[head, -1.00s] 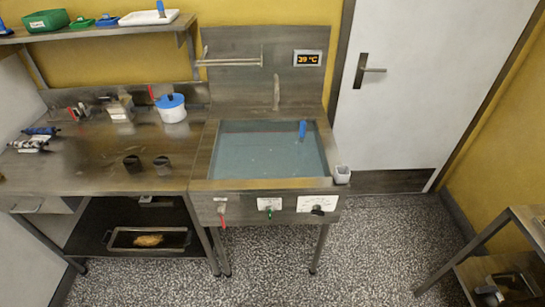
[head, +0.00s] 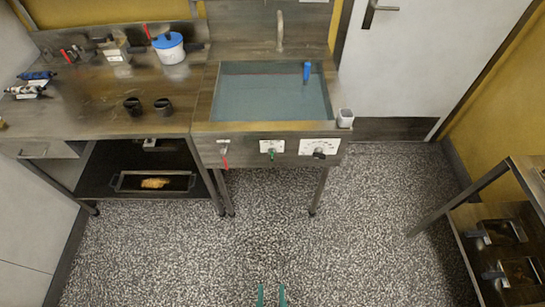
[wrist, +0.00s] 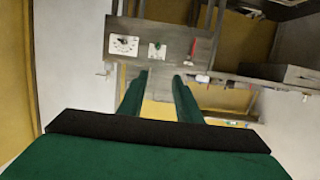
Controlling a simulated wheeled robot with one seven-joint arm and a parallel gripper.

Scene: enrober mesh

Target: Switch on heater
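The sink-like tank (head: 270,92) holds bluish liquid. Its front panel carries a red-handled lever (head: 225,160) at left, a green-handled switch (head: 271,153) on a white plate in the middle, and a black dial knob (head: 319,154) on a white plate at right. I cannot read the plates or tell which control is the heater's. The wrist view shows the panel inverted, with the dial (wrist: 124,44) left, the green switch (wrist: 155,50) in the middle and the red lever (wrist: 192,44) right. My gripper (head: 271,297) is open and empty, its green fingers apart, well short of the panel.
A blue tool (head: 307,71) stands in the tank's far right corner. A small white cup (head: 345,118) sits at its right edge. The workbench (head: 95,115) adjoins at left. A metal rack (head: 485,215) stands at right. The speckled floor before the tank is clear.

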